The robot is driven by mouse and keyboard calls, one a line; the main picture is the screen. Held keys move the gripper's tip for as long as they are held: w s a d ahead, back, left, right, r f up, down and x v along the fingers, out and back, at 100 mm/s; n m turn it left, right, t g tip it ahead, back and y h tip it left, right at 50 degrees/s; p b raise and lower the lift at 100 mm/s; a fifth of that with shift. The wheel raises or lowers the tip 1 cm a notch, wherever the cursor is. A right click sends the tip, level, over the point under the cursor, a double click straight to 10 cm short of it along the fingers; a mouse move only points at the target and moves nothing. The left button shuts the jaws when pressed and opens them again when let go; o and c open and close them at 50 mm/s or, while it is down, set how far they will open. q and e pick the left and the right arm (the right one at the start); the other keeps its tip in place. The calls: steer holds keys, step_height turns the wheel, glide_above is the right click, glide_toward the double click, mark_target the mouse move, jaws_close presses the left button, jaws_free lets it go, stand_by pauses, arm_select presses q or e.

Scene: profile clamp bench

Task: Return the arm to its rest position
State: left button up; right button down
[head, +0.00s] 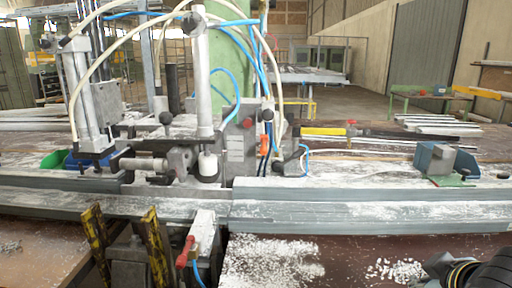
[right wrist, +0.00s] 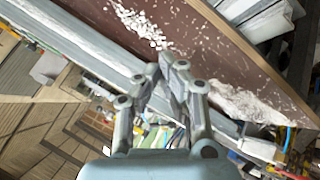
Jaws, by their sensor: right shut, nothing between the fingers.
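My right gripper (right wrist: 171,72) shows in the right wrist view, its fingers together with nothing between them. It is apart from the bench, with the long pale profile rail (right wrist: 95,45) and the brown bench top (right wrist: 195,35) beyond it. In the head view a dark rounded part, which looks like my right arm (head: 468,272), shows at the bottom right corner; its fingers are not seen there. My left arm and gripper are not in view.
The clamp machine (head: 205,125) with cylinders and hoses stands at left centre. A long metal profile (head: 370,212) crosses the bench. Yellow-black levers (head: 95,245) and a red-handled valve (head: 185,251) stand in front. White chips (head: 270,262) litter the brown top.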

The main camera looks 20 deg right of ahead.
steer(key=s+a+m+g+y, duration=0.1)
steer(key=s+a+g+y, duration=0.25)
steer(key=s+a, duration=0.65)
step_height(320, 180, down, 33)
steer(key=s+d+g+b, duration=0.1)
steer(key=s+b, duration=0.1)
steer(key=b, duration=0.3)
steer(key=s+d+f+g+b, duration=0.1)
steer(key=s+f+b, duration=0.2)
steer(key=s+f, duration=1.4)
steer(key=shift+s+f+m+y, duration=0.15)
steer(key=shift+f+m+y, duration=0.25)
steer(key=shift+f, duration=0.15)
steer(key=shift+d+g, duration=0.1)
steer(key=shift+g, duration=0.25)
